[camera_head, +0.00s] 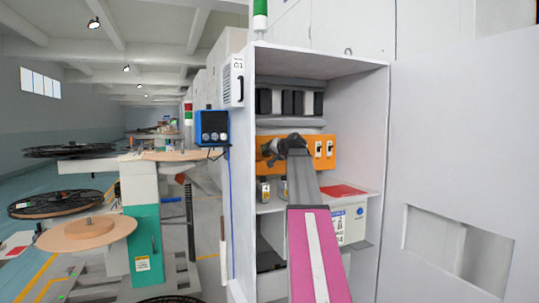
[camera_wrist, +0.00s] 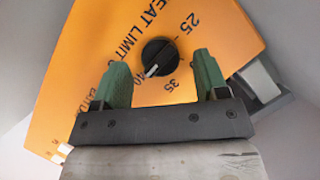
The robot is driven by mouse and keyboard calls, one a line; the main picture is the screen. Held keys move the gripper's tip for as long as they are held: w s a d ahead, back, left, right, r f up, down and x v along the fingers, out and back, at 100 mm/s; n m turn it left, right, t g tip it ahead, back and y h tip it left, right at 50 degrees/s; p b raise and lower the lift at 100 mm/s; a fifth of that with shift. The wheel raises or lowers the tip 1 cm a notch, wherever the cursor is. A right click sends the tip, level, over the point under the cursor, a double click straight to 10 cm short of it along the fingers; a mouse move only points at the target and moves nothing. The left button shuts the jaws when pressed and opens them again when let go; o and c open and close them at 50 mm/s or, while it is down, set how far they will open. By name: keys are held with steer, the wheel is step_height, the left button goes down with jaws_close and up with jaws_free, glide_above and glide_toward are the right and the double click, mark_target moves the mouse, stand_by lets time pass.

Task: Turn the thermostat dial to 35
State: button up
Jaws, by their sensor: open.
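The thermostat dial is a round black knob (camera_wrist: 160,54) with a white pointer mark, on an orange panel (camera_wrist: 62,68). In the wrist view the mark points to the lower left. The number 25 (camera_wrist: 189,23) is at the upper right of the knob and 35 (camera_wrist: 194,88) at the lower right. My gripper (camera_wrist: 161,62) is open, its green fingers on either side of the knob in the picture, with gaps between; I cannot tell how far it is from the panel.
The panel sits inside an open white cabinet (camera_head: 347,62), with switches (camera_head: 318,150) right of my gripper and a shelf below. The open cabinet door (camera_head: 455,140) stands at the right. A blue box (camera_head: 212,127) and reel stands (camera_head: 130,190) are left.

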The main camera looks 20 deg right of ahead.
steer(key=shift+w+a+f, duration=0.15)
steer(key=shift+w, duration=0.3)
steer(key=c, duration=0.9)
steer(key=n+h, duration=0.2)
steer(key=n, duration=0.2)
steer(key=shift+a+h, duration=0.25)
steer(key=shift+h, duration=0.15)
steer(key=n+h, duration=0.2)
steer(key=n, duration=0.1)
steer(key=shift+a+n+h, duration=0.1)
steer(key=shift+n+h, duration=0.2)
steer(key=shift+n, duration=0.1)
